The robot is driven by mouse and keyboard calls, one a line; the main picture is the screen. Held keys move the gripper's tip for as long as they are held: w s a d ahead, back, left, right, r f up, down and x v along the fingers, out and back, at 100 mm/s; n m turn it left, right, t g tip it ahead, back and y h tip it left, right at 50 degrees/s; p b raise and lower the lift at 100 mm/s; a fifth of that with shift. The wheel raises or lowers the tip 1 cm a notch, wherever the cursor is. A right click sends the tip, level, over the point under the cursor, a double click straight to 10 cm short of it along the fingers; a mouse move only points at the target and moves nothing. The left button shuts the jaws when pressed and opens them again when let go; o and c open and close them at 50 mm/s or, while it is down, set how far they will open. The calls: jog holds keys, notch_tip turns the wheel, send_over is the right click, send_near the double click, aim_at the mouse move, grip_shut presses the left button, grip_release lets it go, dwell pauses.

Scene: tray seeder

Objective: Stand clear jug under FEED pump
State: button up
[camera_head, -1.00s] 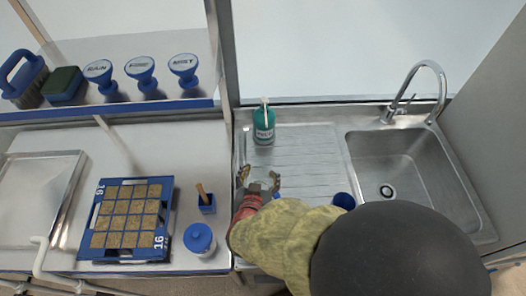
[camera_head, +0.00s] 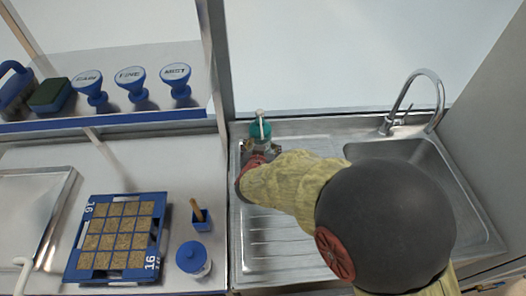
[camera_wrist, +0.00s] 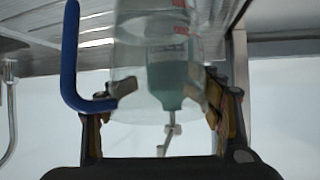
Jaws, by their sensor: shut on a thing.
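The clear jug with a blue handle (camera_wrist: 72,60) is held in my gripper (camera_wrist: 168,98) in the wrist view, with its see-through wall (camera_wrist: 128,65) between the fingers. My gripper (camera_head: 262,150) is shut on it above the back left of the drainboard. The teal pump bottle (camera_head: 261,130) stands at the back of the drainboard, just beyond my gripper. In the wrist view the bottle (camera_wrist: 168,75) shows through the jug. Its label is too blurred to read. My gripper and arm hide the jug's base in the head view; I cannot tell whether it touches the drainboard.
The ribbed drainboard (camera_head: 270,255) is bare in front. The sink (camera_head: 440,160) and tap (camera_head: 397,110) are right. Left are a blue tray (camera_head: 75,262), a pot with a wooden stick (camera_head: 202,222) and a blue-lidded jar (camera_head: 193,258). Lettered blue heads (camera_head: 131,78) stand on the shelf.

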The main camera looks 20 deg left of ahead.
jog(key=shift+w+a, duration=0.1)
jog(key=shift+w, duration=0.35)
jog(key=shift+f+b, duration=1)
jog(key=shift+f, duration=0.7)
jog(key=shift+f, duration=0.15)
jog(key=o, duration=1.5)
jog(key=shift+s, duration=0.1)
jog(key=p+v, duration=0.3)
jog(key=v, duration=0.9)
jog(key=shift+p, duration=0.35)
